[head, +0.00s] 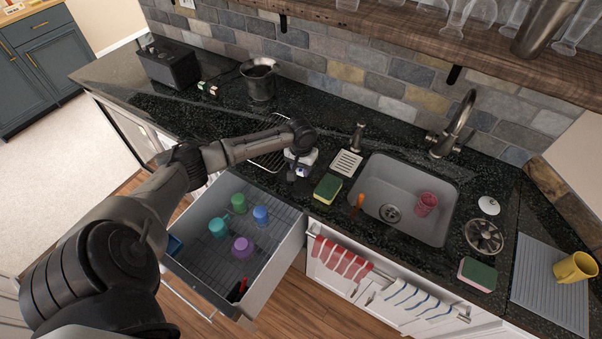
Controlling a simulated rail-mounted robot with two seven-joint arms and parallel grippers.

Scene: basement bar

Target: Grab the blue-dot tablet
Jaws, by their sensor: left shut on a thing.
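My left gripper (299,172) reaches over the black counter, left of the sink, at the right edge of the dark wire rack. It is shut on a small whitish thing with a bluish patch (303,170), which looks like the blue-dot tablet. The gripper and wrist hide part of it, and I cannot tell whether it still touches the counter. My right gripper is not in view.
A green-and-yellow sponge (328,188) lies just right of the gripper, near the grey sink (400,180). Below, an open drawer (215,262) holds several coloured cups. A soap dispenser (358,138) stands behind. Small dotted blocks (208,89) sit farther left.

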